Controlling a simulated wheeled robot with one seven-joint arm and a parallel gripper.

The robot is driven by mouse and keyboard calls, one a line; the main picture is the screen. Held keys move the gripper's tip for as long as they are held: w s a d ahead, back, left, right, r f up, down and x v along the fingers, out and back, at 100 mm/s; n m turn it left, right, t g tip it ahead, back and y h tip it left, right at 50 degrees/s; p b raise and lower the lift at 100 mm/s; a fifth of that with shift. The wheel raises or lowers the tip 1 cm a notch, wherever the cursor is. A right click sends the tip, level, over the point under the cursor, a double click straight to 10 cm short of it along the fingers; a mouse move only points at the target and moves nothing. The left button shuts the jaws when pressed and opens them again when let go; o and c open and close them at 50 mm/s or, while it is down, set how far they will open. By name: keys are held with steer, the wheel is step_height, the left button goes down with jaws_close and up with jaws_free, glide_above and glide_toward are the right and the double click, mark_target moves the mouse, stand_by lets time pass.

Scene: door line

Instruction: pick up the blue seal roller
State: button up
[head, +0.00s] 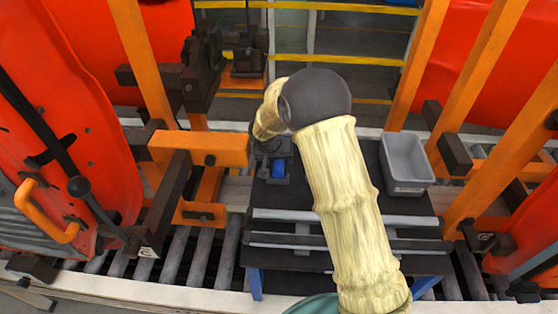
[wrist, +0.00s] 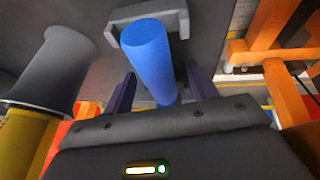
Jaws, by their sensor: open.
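The blue seal roller (wrist: 150,60) shows in the wrist view as a smooth blue cylinder, its far end at a grey bracket (wrist: 113,30). My gripper (wrist: 160,72) is open, with one dark finger on each side of the roller's near part. Gaps show between the roller and both fingers, so it is not gripped. In the head view a small blue patch of the roller (head: 278,168) shows on the dark table (head: 375,205), just below my gripper (head: 268,150). My arm and gripper hide much of that spot, and the fingers are hard to make out there.
A grey open bin (head: 408,165) stands at the table's right side. Grey rails (head: 285,240) run along its front. Orange frames (head: 200,150) and red door panels (head: 80,120) flank the table. A roller conveyor (head: 190,255) runs beneath.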

steer(key=c, duration=1.2)
steer(key=shift+o, duration=0.2)
steer(key=shift+r, duration=0.2)
steer(key=shift+r+p, duration=0.4)
steer(key=shift+p, duration=0.1)
step_height(320, 180, up, 9)
steer(key=shift+r+b, duration=0.2)
steer(key=shift+b, duration=0.95)
